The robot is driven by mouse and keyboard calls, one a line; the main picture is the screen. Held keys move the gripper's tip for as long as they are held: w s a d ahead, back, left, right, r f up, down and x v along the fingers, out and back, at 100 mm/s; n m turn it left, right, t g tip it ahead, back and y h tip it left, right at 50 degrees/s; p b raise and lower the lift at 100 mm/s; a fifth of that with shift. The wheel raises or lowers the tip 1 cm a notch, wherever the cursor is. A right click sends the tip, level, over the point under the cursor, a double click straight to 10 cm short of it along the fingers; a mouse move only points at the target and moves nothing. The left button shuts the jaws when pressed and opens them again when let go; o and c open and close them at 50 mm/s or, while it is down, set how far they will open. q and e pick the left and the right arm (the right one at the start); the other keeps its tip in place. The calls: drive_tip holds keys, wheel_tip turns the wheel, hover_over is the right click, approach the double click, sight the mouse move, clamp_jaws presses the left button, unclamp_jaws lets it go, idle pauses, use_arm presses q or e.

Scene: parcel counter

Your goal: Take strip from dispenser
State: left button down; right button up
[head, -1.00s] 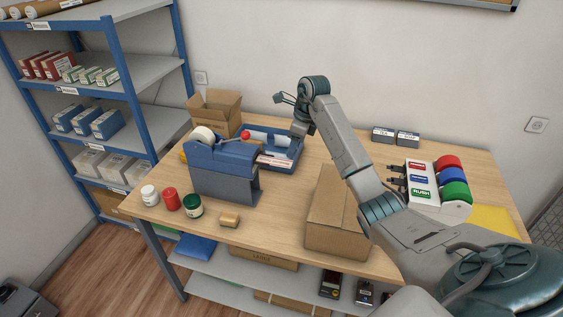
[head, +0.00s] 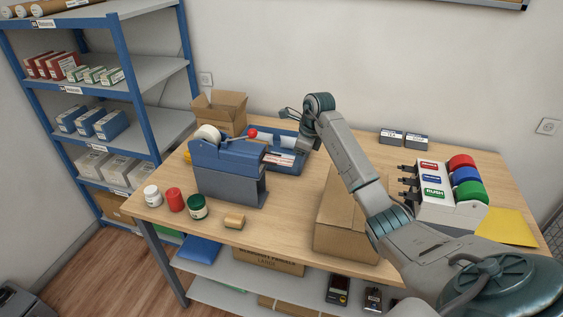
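The blue dispenser (head: 228,172) stands on the left part of the table, with a white roll (head: 207,134) on top and a lever with a red knob (head: 252,133). A white strip with red print (head: 279,158) shows at the dispenser's right end. My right gripper (head: 303,145) is just above and right of the strip, pointing down. Its fingertips are small and partly hidden, so I cannot tell whether they touch or hold the strip. My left gripper is not in view.
A blue tray (head: 289,165) lies behind the dispenser, near an open carton (head: 219,112). A closed carton (head: 340,220) stands under my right forearm. A label unit (head: 434,192) stands at right.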

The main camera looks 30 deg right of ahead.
drive_tip(key=shift+w+a, duration=0.1)
drive_tip(key=shift+a, duration=0.05)
drive_tip(key=c, duration=0.4)
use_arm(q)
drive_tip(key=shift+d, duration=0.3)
use_arm(e)
drive_tip(key=shift+r, duration=0.1)
drive_tip(key=shift+c, duration=0.2)
use_arm(q)
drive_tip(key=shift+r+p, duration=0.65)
drive_tip(key=shift+p, duration=0.15)
use_arm(e)
drive_tip(key=v, duration=0.3)
drive_tip(key=shift+s, duration=0.2)
drive_tip(key=shift+r, duration=0.15)
